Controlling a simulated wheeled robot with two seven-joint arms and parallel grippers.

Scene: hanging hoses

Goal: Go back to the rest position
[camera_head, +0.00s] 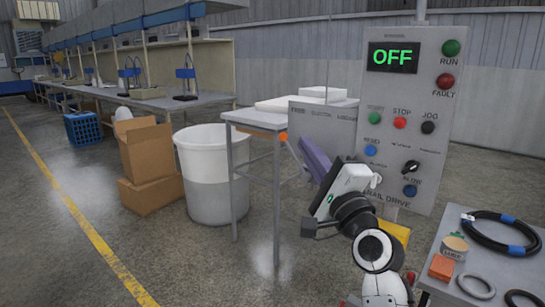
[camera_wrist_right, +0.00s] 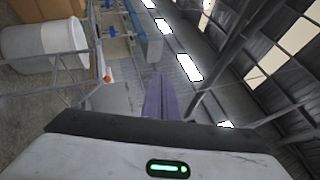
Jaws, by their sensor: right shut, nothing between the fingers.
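My right arm comes up from the bottom of the head view, and its right gripper (camera_head: 307,145) points up and to the left. Its purple fingers lie together, shut and empty, and they show in the right wrist view (camera_wrist_right: 158,80) too. In the head view the fingers are in front of the grey table's side, left of the control panel (camera_head: 437,130). Nothing is held, and I cannot tell the gap between fingers and panel. My left gripper is in neither view.
The panel's display (camera_head: 392,57) reads OFF. A side table (camera_head: 440,292) at the lower right holds a black hose coil (camera_head: 480,240), rings and an orange block (camera_head: 441,268). A white bin (camera_head: 210,185) and cardboard boxes (camera_head: 148,165) stand left. The floor at the lower left is clear.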

